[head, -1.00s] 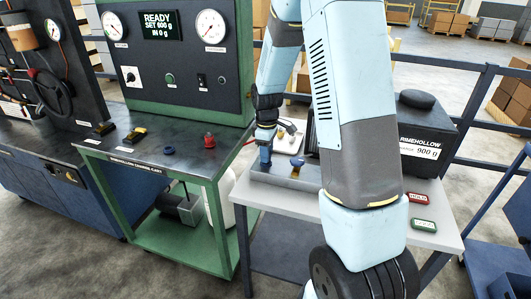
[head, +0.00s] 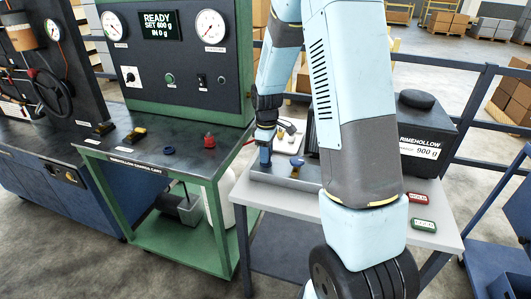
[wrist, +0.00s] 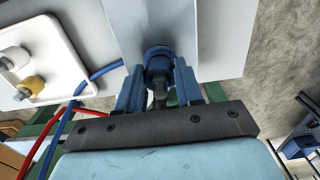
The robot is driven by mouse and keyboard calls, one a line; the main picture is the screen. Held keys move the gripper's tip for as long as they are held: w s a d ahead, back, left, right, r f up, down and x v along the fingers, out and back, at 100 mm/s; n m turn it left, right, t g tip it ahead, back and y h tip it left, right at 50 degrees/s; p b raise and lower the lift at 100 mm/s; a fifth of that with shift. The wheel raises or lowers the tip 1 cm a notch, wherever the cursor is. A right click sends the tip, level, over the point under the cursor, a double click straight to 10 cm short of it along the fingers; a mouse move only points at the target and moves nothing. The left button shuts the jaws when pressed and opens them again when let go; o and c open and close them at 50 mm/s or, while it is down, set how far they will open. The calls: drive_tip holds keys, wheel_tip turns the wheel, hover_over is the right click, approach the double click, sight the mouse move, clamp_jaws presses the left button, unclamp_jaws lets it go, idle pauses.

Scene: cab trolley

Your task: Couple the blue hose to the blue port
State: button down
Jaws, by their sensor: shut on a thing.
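My gripper (wrist: 158,88) is shut on a blue ring-shaped coupling (wrist: 157,54), seen between its blue fingers in the wrist view. A blue hose (wrist: 103,72) runs in from the left towards it; their join is hidden. In the head view my gripper (head: 265,148) is low over the left part of the grey tray (head: 310,176) on the small table. A blue-topped fitting with a yellowish stem (head: 297,163) stands just right of it. I cannot tell which part is the blue port, or whether the held coupling is seated on anything.
A white plate (wrist: 75,40) with a white and a yellow fitting lies left of my gripper, near a red hose (wrist: 53,135). A black labelled container (head: 425,135) stands right of my arm.

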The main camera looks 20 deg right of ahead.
drive_tip(key=shift+f, duration=0.25)
drive_tip(key=c, duration=0.6)
unclamp_jaws()
drive_tip(key=shift+c, duration=0.2)
wheel_tip(320, 180, up, 14)
drive_tip(key=shift+f, duration=0.2)
drive_tip(key=o, duration=0.6)
drive_tip(key=shift+o, duration=0.2)
drive_tip(key=shift+r, duration=0.1)
